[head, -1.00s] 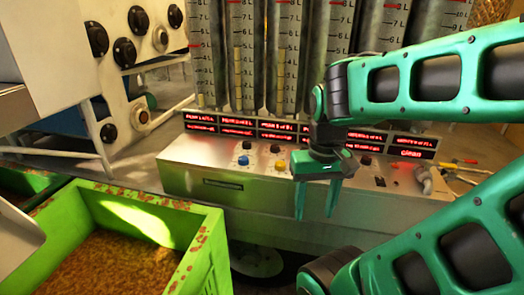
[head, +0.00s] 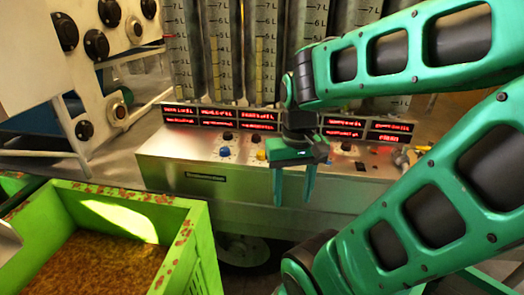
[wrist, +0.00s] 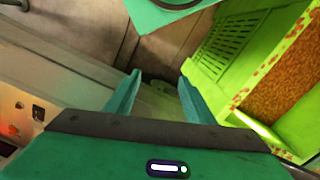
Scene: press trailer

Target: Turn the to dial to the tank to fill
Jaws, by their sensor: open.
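The control panel is a metal box (head: 160,150) in the middle of the head view, with small dials on its sloped top. A blue knob (head: 225,152) and a yellow knob (head: 261,155) sit on it, with dark knobs behind them. I cannot tell which one is the "to" dial. Red-lettered displays (head: 219,117) stand behind the knobs. My gripper (head: 294,200) is open and empty, pointing down in front of the panel's front face; its arm hides part of the panel top. In the wrist view my gripper (wrist: 160,85) shows two spread fingers with nothing between them.
Several tall graduated tanks (head: 222,60) stand behind the panel. A green crate (head: 200,255) of brown grain is at lower left and also at right in the wrist view (wrist: 225,55). A white panel with black knobs (head: 85,85) is at upper left.

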